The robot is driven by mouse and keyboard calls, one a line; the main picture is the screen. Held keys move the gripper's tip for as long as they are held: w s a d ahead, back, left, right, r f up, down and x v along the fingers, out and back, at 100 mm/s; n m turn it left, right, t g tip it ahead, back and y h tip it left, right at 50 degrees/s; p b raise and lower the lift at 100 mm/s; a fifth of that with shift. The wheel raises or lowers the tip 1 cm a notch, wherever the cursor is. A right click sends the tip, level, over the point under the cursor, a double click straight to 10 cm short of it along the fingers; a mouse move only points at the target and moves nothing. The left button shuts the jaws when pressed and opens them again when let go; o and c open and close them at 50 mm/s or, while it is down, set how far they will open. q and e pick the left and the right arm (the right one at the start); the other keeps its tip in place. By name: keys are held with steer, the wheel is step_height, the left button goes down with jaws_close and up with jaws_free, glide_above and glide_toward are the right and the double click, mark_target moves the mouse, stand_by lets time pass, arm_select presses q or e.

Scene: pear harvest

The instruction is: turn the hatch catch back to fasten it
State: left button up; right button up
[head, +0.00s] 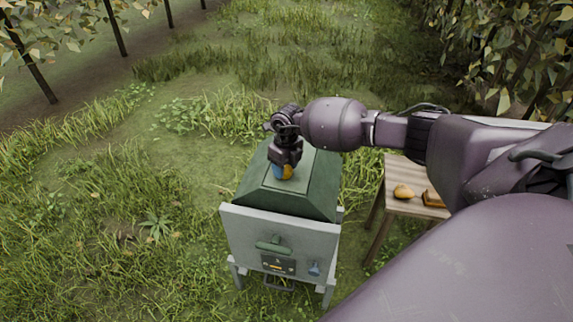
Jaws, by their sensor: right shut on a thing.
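A grey box with a sloped dark green top (255,195) stands on legs in the grass. A lighter green flat hatch (312,165) lies on its top. My right gripper (285,162) points down onto the hatch and is shut on a small blue and orange piece (287,173), which looks like the hatch catch. My fingers hide most of this piece, so which way it is turned cannot be told. My left gripper is not in view.
The box's front panel (238,224) carries a green handle (272,245), a dark plate (278,264) and a small blue-grey fitting (314,268). A wooden table (400,208) at right holds a pear (403,191) and a brown item (433,199). Grass at left is open.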

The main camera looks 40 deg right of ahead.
steer(key=shift+r+m+p, duration=0.15)
steer(key=shift+m+p, duration=0.45)
steer(key=shift+m, duration=1)
